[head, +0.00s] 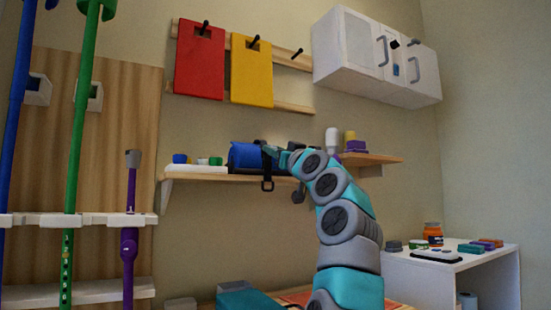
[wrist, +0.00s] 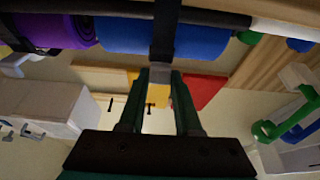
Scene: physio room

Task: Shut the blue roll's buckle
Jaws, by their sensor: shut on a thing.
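The blue roll (head: 246,156) lies on the wall shelf, with a black strap (head: 267,170) around it; a dark loop hangs from the strap below the shelf edge. In the wrist view, the blue roll (wrist: 205,40) spans the top and the black strap (wrist: 165,32) crosses it. My gripper (head: 278,156) is at the right end of the roll. In the wrist view, my gripper (wrist: 160,76) has its fingers closed on a small grey buckle piece (wrist: 160,70) at the strap's end. The mating buckle half cannot be made out.
The shelf (head: 225,177) also bears small cups and a white item left of the roll. A purple roll (wrist: 58,30) lies beside the blue one. Red (head: 200,62) and yellow (head: 251,72) boards hang above. A white cabinet (head: 350,50) is at upper right.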

